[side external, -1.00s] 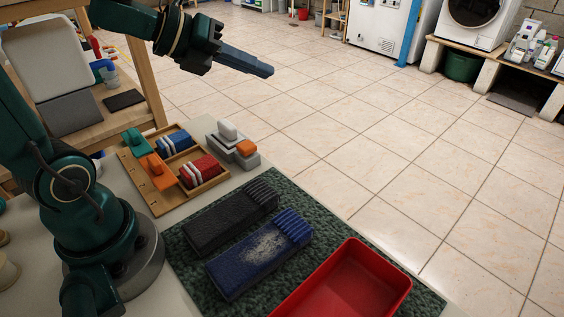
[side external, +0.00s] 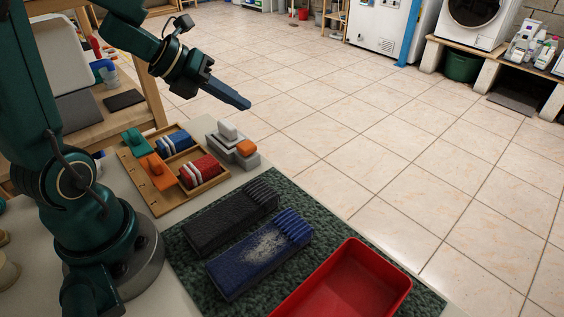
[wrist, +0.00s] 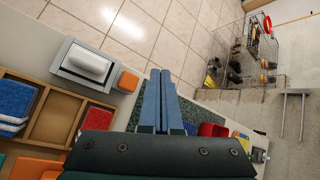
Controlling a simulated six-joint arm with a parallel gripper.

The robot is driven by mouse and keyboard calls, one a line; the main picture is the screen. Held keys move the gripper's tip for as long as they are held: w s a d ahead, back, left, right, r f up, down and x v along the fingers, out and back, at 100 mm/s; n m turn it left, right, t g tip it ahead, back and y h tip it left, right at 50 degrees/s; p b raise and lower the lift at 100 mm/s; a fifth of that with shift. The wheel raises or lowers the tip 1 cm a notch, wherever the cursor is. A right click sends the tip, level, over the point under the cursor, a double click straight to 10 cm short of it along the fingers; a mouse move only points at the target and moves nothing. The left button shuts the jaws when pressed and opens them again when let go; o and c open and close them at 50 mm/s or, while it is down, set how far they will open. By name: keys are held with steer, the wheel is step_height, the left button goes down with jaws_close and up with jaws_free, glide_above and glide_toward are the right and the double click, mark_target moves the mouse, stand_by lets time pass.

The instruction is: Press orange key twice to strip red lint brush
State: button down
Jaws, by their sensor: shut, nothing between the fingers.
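An orange key (side external: 246,147) sits on a grey block plinth (side external: 250,160) beside a white block (side external: 228,131). The orange key also shows in the wrist view (wrist: 128,82), left of my fingers. A red block with white bands (side external: 199,170) lies in the wooden tray (side external: 150,197); I cannot tell whether it is the red lint brush. It is partly hidden behind my gripper in the wrist view (wrist: 97,118). My gripper (side external: 246,104) is shut and empty, in the air above the plinth and apart from the key. Its fingers (wrist: 160,74) are together.
A blue banded block (side external: 174,143), an orange piece (side external: 158,172) and a teal piece (side external: 136,142) are in the tray. A black brush (side external: 228,219) and a lint-covered blue brush (side external: 258,255) lie on the green mat (side external: 180,250), left of a red bin (side external: 345,285).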

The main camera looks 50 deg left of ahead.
mark_target(250, 145)
steer(key=shift+f, duration=3.4)
steer(key=shift+f, duration=0.2)
steer(key=shift+f, duration=0.25)
steer(key=shift+f, duration=0.8)
stand_by(0.3)
steer(key=shift+r, duration=1.25)
steer(key=shift+r, duration=2.5)
